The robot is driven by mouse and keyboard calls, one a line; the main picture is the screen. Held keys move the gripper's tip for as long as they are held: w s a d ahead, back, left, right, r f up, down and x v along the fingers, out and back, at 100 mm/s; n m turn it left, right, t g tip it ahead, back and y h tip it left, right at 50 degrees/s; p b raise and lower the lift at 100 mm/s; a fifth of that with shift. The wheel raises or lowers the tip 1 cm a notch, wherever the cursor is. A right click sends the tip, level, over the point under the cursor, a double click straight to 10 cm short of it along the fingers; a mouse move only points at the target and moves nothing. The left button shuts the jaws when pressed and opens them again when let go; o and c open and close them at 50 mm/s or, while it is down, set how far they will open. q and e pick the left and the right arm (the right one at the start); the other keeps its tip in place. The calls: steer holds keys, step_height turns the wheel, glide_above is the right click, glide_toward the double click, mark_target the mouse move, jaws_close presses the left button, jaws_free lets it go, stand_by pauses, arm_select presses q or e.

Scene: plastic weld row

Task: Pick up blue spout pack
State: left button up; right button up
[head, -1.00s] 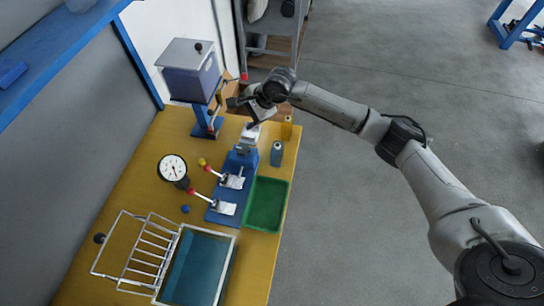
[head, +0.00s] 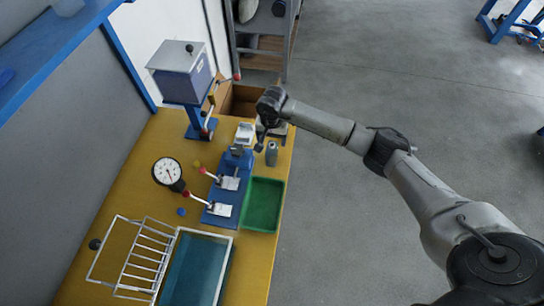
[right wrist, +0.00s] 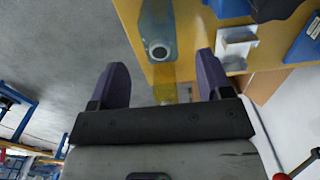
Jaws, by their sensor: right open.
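My left gripper does not show.
A yellow translucent pack (right wrist: 165,92) is between my fingers' lines in the right wrist view. A green tray (head: 284,204), a blue clamp fixture (head: 218,212), a dial gauge (head: 167,172) and a wire rack (head: 142,268) share the bench. A blue-grey box machine (head: 183,80) stands behind.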

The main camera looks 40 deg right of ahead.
mark_target(272, 145)
steer(key=shift+f, duration=3.45)
steer(key=shift+a, duration=0.1)
steer(key=shift+c, duration=0.3)
steer(key=c, duration=0.9)
steer(key=shift+r, duration=0.15)
steer(key=shift+c, duration=0.2)
step_height(272, 145, up, 4)
steer(key=shift+s+r, duration=0.1)
steer(key=shift+s, duration=0.05)
steer(key=s+d+r, duration=0.5)
steer(key=s+r, duration=0.1)
steer(key=s, duration=0.4)
steer(key=shift+d+r, duration=0.2)
steer(key=shift+r, duration=0.05)
steer(key=shift+s, duration=0.1)
